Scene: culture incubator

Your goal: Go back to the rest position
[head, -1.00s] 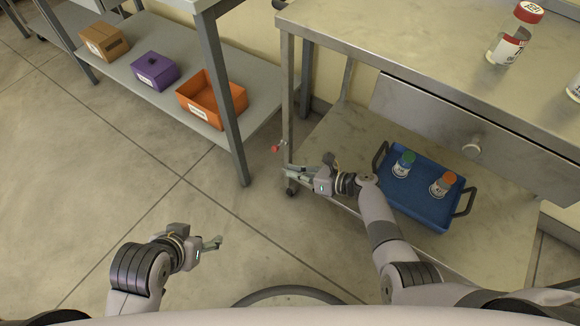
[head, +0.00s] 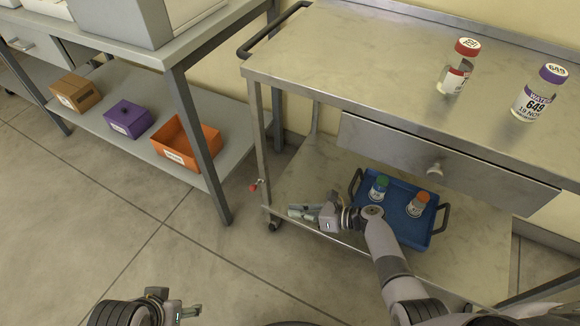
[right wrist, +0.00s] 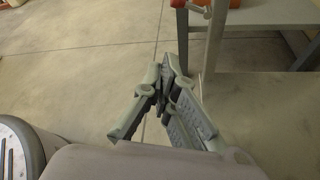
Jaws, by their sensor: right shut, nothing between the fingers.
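My right gripper (head: 304,212) is shut and empty, in front of the cart's lower shelf and left of the blue tray. In the right wrist view its fingers (right wrist: 166,70) meet at the tips over the floor. My left gripper (head: 190,312) shows only partly at the bottom edge of the head view, over bare floor. Its fingers are too small and cut off to tell if they are open. Neither gripper touches an object that I can see.
The steel cart (head: 330,60) carries a red-capped jar (head: 452,80) and a purple-capped jar (head: 533,100). Its lower shelf holds a blue tray (head: 408,232) with two small bottles. A bench shelf (head: 85,112) at left holds an orange bin (head: 190,150). The floor at left is clear.

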